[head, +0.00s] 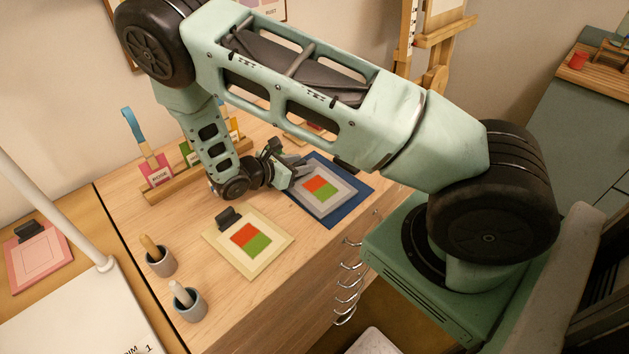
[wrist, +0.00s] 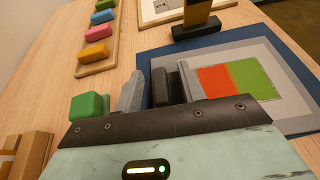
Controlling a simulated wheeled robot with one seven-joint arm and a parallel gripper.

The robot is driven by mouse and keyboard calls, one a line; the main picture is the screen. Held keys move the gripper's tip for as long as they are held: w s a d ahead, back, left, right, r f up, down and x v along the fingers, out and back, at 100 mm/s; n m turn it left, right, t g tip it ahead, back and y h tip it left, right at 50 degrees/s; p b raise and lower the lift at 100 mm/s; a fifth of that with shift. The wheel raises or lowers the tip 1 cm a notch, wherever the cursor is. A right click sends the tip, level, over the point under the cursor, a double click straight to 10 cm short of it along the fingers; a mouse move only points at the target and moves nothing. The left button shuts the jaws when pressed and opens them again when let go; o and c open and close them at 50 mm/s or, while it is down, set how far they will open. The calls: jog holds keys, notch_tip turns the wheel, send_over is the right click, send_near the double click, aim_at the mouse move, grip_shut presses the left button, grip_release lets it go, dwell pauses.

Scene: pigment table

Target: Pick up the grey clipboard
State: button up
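The grey clipboard (head: 347,184) lies flat on a blue mat (head: 331,221) at the table's right side. It carries a sheet with a red and a green square and also shows in the wrist view (wrist: 240,56). A black clip (wrist: 166,86) stands at its near left edge in the wrist view. My gripper (wrist: 160,88) is open, with one grey finger on each side of that clip. A gap shows beside the left finger; the right finger is close to the clip, and I cannot tell whether they touch. The gripper (head: 297,172) partly hides this edge in the head view.
A cream clipboard (head: 214,237) with similar squares lies in front. Two grey cups (head: 160,264) (head: 190,307) stand near the left front. A wooden swatch rack (head: 165,191) is behind. A tray of coloured blocks (wrist: 112,62) and a dark-based stand (wrist: 196,29) are beyond the gripper.

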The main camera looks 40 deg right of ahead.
grip_shut()
jog(key=shift+r, duration=0.1)
